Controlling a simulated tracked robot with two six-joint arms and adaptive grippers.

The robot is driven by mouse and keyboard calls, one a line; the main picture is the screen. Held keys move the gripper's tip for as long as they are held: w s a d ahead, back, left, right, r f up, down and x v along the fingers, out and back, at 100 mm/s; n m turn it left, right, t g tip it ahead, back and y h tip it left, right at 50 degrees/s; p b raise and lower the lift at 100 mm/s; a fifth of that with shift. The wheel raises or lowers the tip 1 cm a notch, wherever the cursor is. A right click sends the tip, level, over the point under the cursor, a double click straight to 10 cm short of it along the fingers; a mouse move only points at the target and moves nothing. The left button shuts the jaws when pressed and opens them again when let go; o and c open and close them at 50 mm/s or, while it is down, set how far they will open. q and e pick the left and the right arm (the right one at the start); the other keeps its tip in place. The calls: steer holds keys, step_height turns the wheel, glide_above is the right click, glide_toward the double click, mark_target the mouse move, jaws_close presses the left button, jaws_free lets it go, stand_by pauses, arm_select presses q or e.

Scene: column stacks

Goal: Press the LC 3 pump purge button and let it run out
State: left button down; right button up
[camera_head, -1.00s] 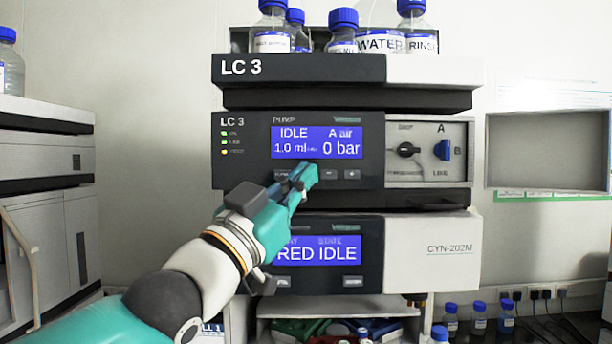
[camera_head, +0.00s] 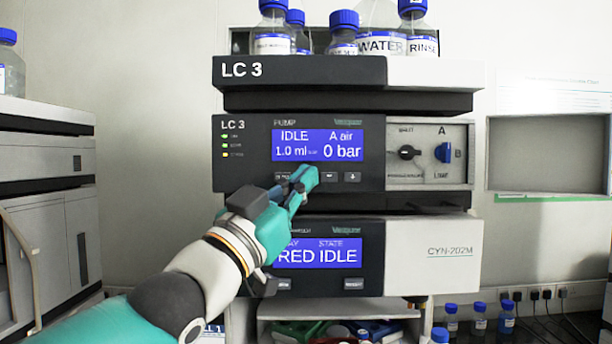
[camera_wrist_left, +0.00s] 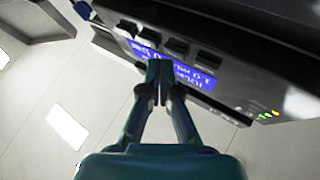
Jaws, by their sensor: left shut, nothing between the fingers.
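The LC 3 pump module (camera_head: 230,170) is at mid-height in the dark stack in the head view. Its blue screen (camera_head: 317,145) reads IDLE, A air, 1.0 ml and 0 bar. A row of small dark buttons lies below the screen: one at the left (camera_head: 283,177), two at the right (camera_head: 329,177), with the gripper covering the space between. My left gripper (camera_head: 304,178) is shut and empty, its tips at this row; contact cannot be told. The wrist view shows the shut fingers (camera_wrist_left: 160,70) beside the screen (camera_wrist_left: 195,80) and buttons (camera_wrist_left: 178,48). My right gripper is not in view.
The valve panel with a black knob (camera_head: 407,152) and a blue knob (camera_head: 443,152) is right of the buttons. A lower module's screen (camera_head: 335,253) shows IDLE, partly hidden by my arm. Bottles (camera_head: 343,35) stand on top. Another instrument (camera_head: 45,190) stands at left.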

arm_select(q)
steer(key=shift+w+p, duration=0.3)
steer(key=shift+w, duration=0.25)
stand_by(0.7)
steer(key=shift+s, duration=0.15)
steer(key=shift+s+f+b, duration=0.1)
steer(key=shift+s+b, duration=0.25)
steer(key=shift+b, duration=0.15)
steer(key=shift+s, duration=0.35)
steer(key=s+b, duration=0.4)
steer(key=s, duration=0.1)
steer(key=shift+b, duration=0.4)
stand_by(0.6)
